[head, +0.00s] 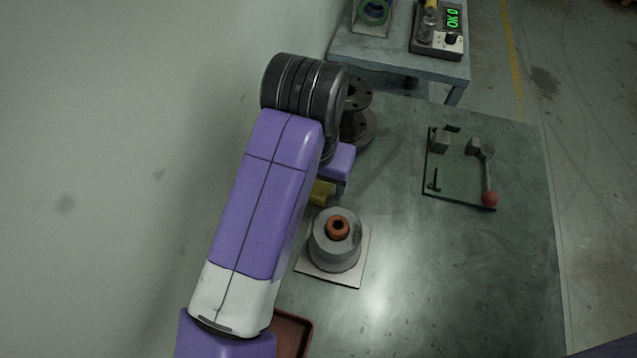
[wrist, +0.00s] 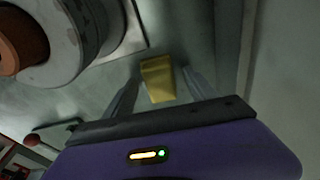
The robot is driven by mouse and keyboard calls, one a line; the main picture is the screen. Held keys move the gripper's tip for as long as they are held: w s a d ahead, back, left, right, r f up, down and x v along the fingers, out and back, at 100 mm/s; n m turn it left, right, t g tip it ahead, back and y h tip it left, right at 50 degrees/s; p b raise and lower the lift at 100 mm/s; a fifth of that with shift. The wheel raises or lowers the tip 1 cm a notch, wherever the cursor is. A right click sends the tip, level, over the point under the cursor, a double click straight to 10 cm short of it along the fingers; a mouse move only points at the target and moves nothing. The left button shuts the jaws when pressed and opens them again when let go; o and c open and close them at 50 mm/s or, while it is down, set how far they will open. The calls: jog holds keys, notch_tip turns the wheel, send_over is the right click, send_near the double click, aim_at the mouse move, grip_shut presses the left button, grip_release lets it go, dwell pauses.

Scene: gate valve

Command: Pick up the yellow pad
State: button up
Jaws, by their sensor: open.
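The yellow pad (wrist: 158,80) lies on the table between the two fingers of my gripper (wrist: 160,90) in the wrist view. A gap shows between the pad and the finger on each side, so my gripper is open and not holding it. In the head view, a part of the yellow pad (head: 321,192) shows beside my purple arm. My gripper's fingertips are mostly hidden there behind my arm.
A grey cylinder (head: 334,250) with an orange centre stands on a pale plate close to the pad. A dark flanged part (head: 358,97) stands behind my wrist. A green board with a red-knobbed lever (head: 489,198) lies at the right. The table's middle is clear.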

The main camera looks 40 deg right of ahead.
jog(key=shift+c, duration=0.3)
grip_shut()
notch_tip(320, 180, up, 20)
jog(key=p, duration=1.7)
